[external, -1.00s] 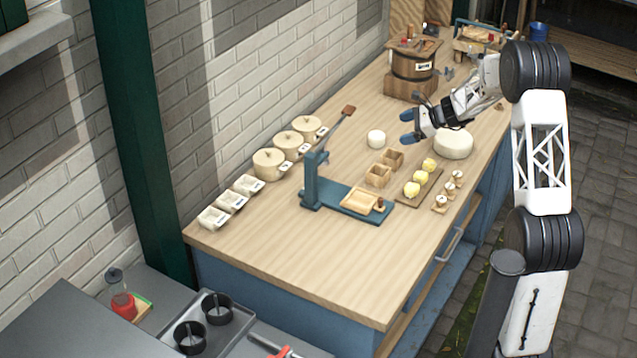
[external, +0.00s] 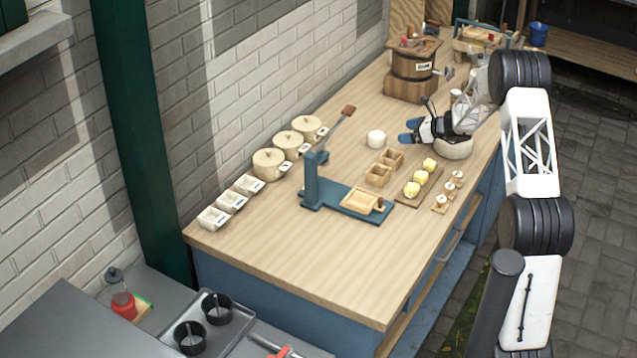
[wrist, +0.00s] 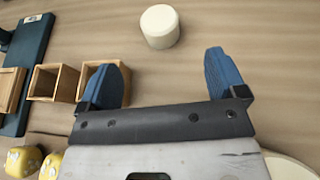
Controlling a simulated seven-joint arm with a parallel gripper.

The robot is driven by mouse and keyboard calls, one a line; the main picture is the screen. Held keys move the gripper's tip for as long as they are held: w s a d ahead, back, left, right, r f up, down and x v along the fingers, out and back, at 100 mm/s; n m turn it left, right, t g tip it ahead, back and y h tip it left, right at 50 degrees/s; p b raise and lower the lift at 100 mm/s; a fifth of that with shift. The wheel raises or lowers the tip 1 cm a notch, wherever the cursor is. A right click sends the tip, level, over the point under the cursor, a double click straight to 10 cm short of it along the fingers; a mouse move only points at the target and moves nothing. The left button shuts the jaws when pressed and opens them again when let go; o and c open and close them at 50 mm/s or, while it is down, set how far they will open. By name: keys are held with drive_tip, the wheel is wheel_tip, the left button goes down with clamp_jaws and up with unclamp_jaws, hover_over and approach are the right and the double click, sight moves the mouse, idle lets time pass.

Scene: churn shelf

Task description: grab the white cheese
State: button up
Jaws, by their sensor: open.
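The white cheese (external: 376,139) is a small round white cylinder standing on the wooden table. In the wrist view the white cheese (wrist: 160,26) lies ahead of my fingertips, between their lines and apart from both. My gripper (external: 408,131) is open and empty, low over the table and to the right of the cheese. In the wrist view its two blue fingers (wrist: 166,72) are spread wide with only bare table between them.
A larger pale round (external: 454,149) sits under my wrist. Small wooden boxes (external: 378,176) and yellow lumps on a board (external: 420,192) stand nearer the front. A blue press (external: 345,203) is at left. A wooden churn (external: 412,72) stands behind. Table around the cheese is clear.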

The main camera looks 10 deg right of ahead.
sight(381, 135)
drive_tip(key=shift+x, duration=3.45)
drive_tip(key=shift+f, duration=0.15)
drive_tip(key=shift+x, duration=2.5)
drive_tip(key=shift+s+f, duration=0.1)
drive_tip(key=shift+c, duration=0.4)
drive_tip(key=c, duration=1)
